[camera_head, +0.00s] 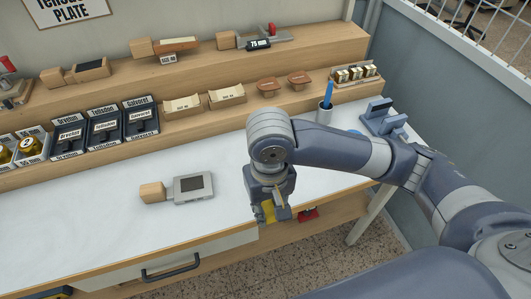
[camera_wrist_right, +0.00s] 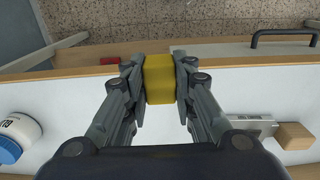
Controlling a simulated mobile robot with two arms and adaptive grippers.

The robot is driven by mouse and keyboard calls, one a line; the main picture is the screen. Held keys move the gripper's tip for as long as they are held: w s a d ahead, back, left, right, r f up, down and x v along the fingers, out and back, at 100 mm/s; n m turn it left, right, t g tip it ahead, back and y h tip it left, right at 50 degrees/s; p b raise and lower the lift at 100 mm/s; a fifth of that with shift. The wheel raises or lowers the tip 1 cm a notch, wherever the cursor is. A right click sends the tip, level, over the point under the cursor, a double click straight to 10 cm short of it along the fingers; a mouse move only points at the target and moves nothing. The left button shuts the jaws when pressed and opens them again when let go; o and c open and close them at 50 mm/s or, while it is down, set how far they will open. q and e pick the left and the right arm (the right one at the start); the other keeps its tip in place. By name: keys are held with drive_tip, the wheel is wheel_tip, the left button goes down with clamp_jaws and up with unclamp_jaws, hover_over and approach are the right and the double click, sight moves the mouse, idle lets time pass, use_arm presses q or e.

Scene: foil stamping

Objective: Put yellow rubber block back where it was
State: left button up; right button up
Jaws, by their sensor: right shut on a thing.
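My right gripper (camera_head: 271,211) is over the front edge of the white worktop in the head view. It is shut on the yellow rubber block (camera_head: 267,211), which is partly hidden by the fingers. In the right wrist view the yellow block (camera_wrist_right: 159,79) sits between the two fingers of the right gripper (camera_wrist_right: 160,80), gripped on both sides. I cannot tell how high the block is above the worktop (camera_head: 110,215). My left gripper is not in view.
A grey metal plate tool with a wooden handle (camera_head: 193,188) lies left of the gripper. A cup with a blue tool (camera_head: 325,113) and a blue-grey stand (camera_head: 382,118) are at the back right. Labelled black trays (camera_head: 105,128) line the shelf. The worktop's left part is clear.

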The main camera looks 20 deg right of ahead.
drive_tip(key=w, duration=0.2)
drive_tip(key=w+d, duration=0.1)
drive_tip(key=w, duration=0.1)
drive_tip(key=w+d, duration=0.1)
drive_tip(key=w, duration=0.2)
drive_tip(key=shift+f, duration=0.15)
drive_tip(key=w, duration=0.2)
drive_tip(key=w+d, duration=0.1)
drive_tip(key=w, duration=0.1)
drive_tip(key=w+p, duration=0.1)
drive_tip(key=w, duration=0.2)
drive_tip(key=shift+d+f, duration=0.4)
drive_tip(key=shift+w, duration=0.3)
drive_tip(key=shift+w+d+f, duration=0.1)
drive_tip(key=shift+f, duration=0.05)
wheel_tip(320, 180, down, 3)
drive_tip(key=shift+f+p, duration=0.2)
drive_tip(key=shift+p, duration=0.2)
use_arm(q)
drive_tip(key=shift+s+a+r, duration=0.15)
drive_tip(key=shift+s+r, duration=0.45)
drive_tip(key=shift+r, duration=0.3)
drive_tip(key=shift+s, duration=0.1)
use_arm(e)
drive_tip(key=o, duration=1)
drive_tip(key=shift+f, duration=0.1)
drive_tip(key=shift+c, duration=0.2)
